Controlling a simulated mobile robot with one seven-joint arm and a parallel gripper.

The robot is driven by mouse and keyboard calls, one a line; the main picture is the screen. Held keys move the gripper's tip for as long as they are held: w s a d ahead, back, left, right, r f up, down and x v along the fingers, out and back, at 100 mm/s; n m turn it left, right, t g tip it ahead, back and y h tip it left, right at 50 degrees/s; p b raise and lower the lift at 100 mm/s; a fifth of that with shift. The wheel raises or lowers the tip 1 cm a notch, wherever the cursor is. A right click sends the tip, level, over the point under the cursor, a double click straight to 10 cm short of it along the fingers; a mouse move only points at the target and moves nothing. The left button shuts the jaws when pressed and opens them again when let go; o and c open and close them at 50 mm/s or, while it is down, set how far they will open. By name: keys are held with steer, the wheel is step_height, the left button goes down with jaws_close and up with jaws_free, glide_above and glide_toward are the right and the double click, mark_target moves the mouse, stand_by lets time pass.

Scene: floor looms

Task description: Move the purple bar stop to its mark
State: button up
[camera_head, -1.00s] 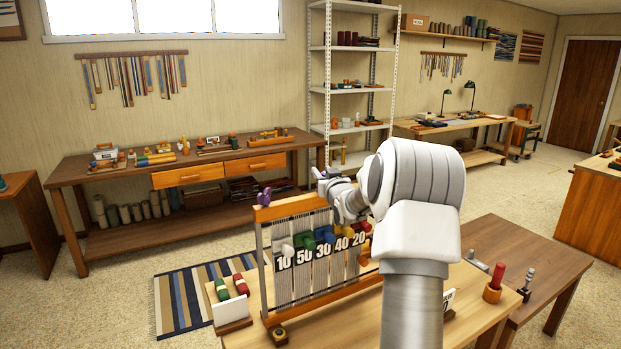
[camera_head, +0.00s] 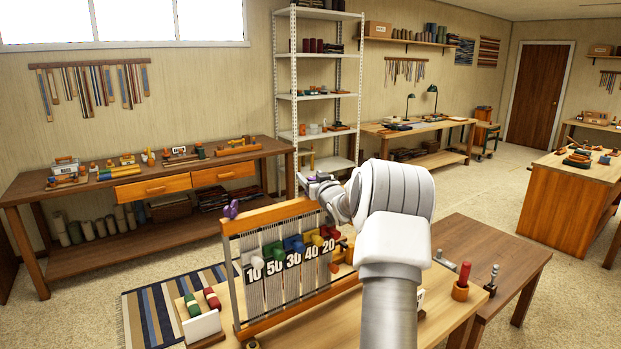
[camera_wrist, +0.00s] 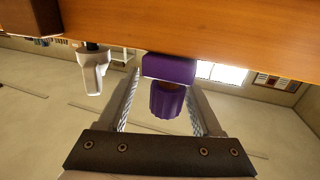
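In the wrist view, a purple bar stop (camera_wrist: 168,96) hangs close below a wooden bar (camera_wrist: 200,28). My gripper (camera_wrist: 165,105) is open, with one finger on each side of the stop; a gap shows on the left, and contact on the right is unclear. In the head view, my gripper (camera_head: 316,184) is at the right end of the loom's top bar (camera_head: 268,214), partly hidden by my arm. A bit of purple (camera_head: 323,176) shows beside it. Another purple piece (camera_head: 231,209) sits at the bar's left end. The mark cannot be made out.
Several coloured knobs above number cards (camera_head: 292,259) line the loom's front. A pale fitting (camera_wrist: 94,72) is left of the stop in the wrist view. A red peg (camera_head: 462,276) stands right.

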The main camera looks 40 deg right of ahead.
steer(key=b+v, duration=0.2)
steer(key=v, duration=1.5)
steer(key=shift+s, duration=0.2)
steer(key=shift+a, duration=0.1)
